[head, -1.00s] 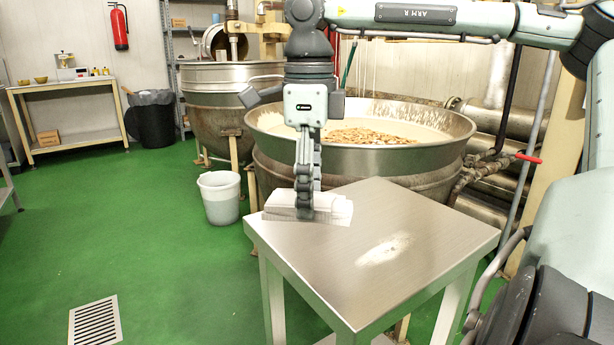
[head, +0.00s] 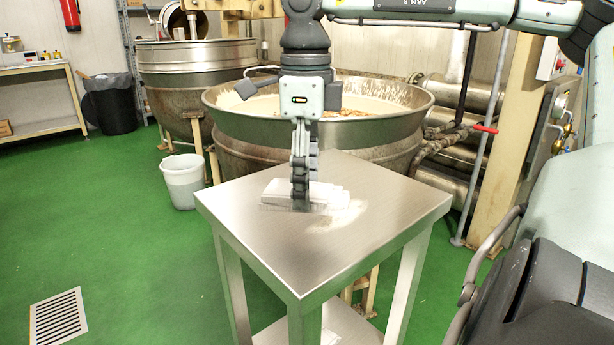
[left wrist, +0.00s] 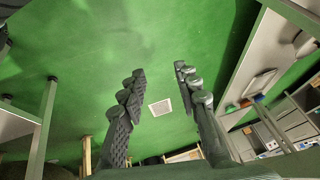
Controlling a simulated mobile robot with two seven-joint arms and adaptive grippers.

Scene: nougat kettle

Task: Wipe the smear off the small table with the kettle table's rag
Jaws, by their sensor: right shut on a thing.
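The small metal table (head: 372,245) stands in the middle of the head view. A white folded rag (head: 328,192) lies on its top. My right gripper (head: 300,204) points down and is shut on the rag, pressing it at the tabletop. A pale smear (head: 342,216) shows on the tabletop beside the rag's near right side; the rag and fingers seem to cover part of it. My left gripper (left wrist: 158,75) shows only in the left wrist view, with its fingers apart and nothing between them, above green floor.
A large kettle (head: 330,135) stands just behind the table, with a second kettle (head: 190,90) farther back left. A white bucket (head: 183,182) is on the floor left of the table. The green floor at left is clear around a drain grate (head: 58,318).

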